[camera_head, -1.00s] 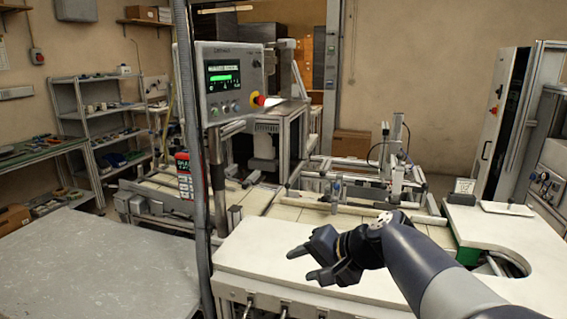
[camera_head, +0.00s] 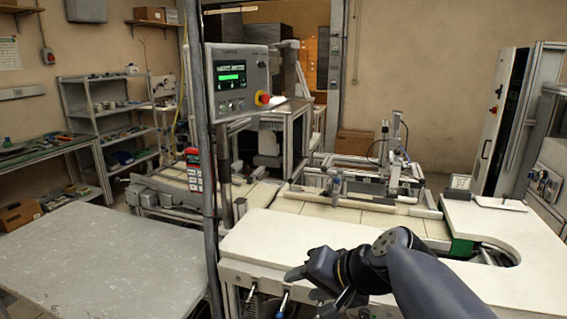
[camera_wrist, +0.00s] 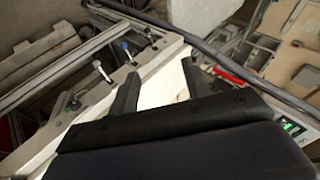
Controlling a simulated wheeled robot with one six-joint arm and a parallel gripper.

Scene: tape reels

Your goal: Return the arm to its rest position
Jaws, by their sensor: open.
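My gripper (camera_head: 303,285) is at the front edge of the white worktop (camera_head: 300,232), with my arm coming in from the lower right. In the wrist view my gripper (camera_wrist: 159,84) shows two dark fingers spread apart. Nothing is between them but the white surface and its edge behind. It is open and empty. I cannot tell the exact height of the fingers over the worktop edge. No tape reel can be made out.
A grey post (camera_head: 201,150) with a control panel (camera_head: 237,82) stands left of my gripper. A bare grey table (camera_head: 110,255) is at the lower left. Several levers show along the machine's front edge. A machine frame (camera_head: 365,172) stands behind the worktop.

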